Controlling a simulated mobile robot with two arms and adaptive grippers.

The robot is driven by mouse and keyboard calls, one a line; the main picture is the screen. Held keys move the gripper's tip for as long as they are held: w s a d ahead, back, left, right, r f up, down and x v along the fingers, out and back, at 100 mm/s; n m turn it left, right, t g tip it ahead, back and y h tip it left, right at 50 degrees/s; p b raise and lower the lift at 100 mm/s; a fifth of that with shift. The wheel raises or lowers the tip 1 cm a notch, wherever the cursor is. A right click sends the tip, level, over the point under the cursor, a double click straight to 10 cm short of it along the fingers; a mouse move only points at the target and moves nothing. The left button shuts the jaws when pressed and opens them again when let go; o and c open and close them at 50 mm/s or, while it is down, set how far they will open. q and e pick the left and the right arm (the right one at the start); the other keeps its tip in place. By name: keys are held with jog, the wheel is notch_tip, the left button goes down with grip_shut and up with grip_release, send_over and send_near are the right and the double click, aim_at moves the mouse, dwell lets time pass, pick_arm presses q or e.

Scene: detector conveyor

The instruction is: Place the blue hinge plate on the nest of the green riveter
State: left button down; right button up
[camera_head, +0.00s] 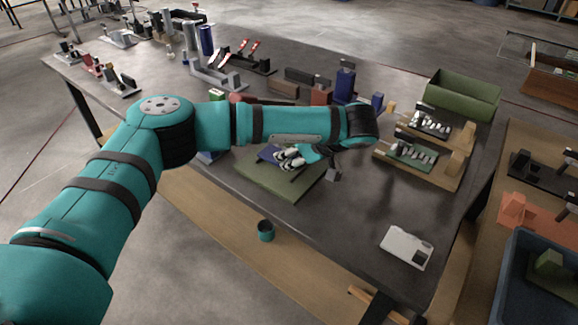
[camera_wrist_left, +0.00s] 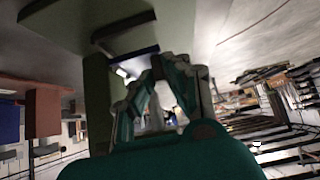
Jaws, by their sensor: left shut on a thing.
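My left gripper (camera_head: 290,157) is at the middle of the table, over a flat green slab (camera_head: 275,185). It is shut on a dark blue flat piece, which I take as the blue hinge plate (camera_head: 267,153). The plate shows beside the fingers, low over the slab; I cannot tell whether it touches it. In the left wrist view the gripper (camera_wrist_left: 155,70) has its fingers close together, and a dark blue edge (camera_wrist_left: 138,52) shows beyond them near a green surface (camera_wrist_left: 97,90). I cannot pick out the green riveter or its nest with certainty. My right gripper is not in view.
A fixture with a green board (camera_head: 410,152) stands to the right, with a green bin (camera_head: 463,93) behind it. A white device (camera_head: 407,248) lies at the front right. Red and blue blocks stand behind my arm.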

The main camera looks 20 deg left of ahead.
pick_arm(q)
notch_tip(320, 180, down, 3)
jog(key=shift+r+b, duration=0.1)
jog(key=shift+b, duration=0.2)
jog(key=shift+d+r, duration=0.1)
jog(key=c, duration=1.4)
grip_release()
jog(key=shift+o, duration=0.2)
jog(key=v, duration=1.2)
jog(key=shift+p, duration=0.45)
